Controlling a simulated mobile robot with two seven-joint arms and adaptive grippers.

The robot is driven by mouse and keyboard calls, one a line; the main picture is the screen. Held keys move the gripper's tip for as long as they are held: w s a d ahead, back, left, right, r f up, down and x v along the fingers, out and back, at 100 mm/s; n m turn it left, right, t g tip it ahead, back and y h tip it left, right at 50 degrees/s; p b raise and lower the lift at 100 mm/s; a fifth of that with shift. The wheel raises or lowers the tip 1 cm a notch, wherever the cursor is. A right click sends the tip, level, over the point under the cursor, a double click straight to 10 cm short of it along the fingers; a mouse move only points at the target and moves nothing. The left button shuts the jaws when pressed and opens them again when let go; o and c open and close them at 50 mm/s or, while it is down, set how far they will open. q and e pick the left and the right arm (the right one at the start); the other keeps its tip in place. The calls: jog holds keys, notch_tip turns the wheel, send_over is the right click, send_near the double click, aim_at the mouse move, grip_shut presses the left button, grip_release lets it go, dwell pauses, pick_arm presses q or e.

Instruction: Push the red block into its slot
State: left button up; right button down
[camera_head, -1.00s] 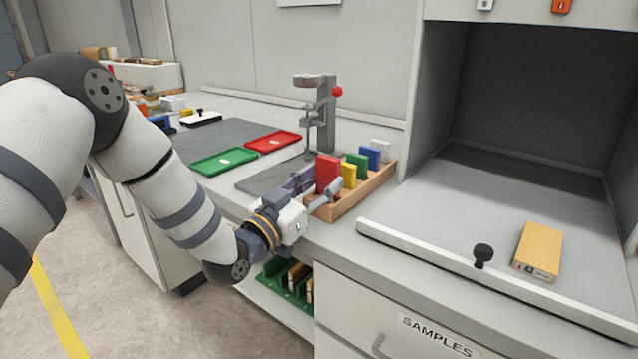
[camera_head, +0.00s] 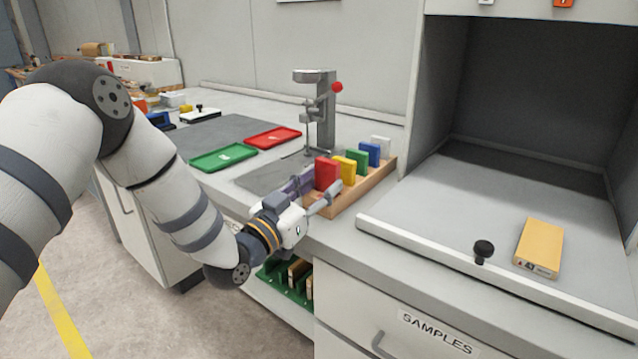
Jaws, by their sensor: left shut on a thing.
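The red block (camera_head: 326,172) stands upright at the near left end of a wooden rack (camera_head: 372,184), in line with the other blocks. Its top is close to level with the yellow block (camera_head: 347,168) behind it. My left gripper (camera_head: 314,190) is at the near end of the rack, with its fingers on either side of the red block's lower part, shut on it. The fingers and rack wall hide the block's bottom and the slot, so its depth cannot be seen. My right gripper is not in view.
Green (camera_head: 358,161), blue (camera_head: 370,153) and white (camera_head: 381,146) blocks stand farther along the rack. A grey stand with a red knob (camera_head: 337,87) rises behind it. Green (camera_head: 223,157) and red (camera_head: 272,138) trays lie left. A raised lip (camera_head: 455,259) borders the bay at right.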

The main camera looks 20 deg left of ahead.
pick_arm(q)
jog(key=o, duration=1.3)
jog(key=shift+f, duration=0.25)
jog(key=shift+f, duration=0.1)
jog(key=shift+s, duration=0.15)
jog(key=v, duration=1.1)
jog(key=shift+s+a+r, duration=0.1)
jog(key=shift+s+r, duration=0.15)
jog(key=shift+s, duration=0.1)
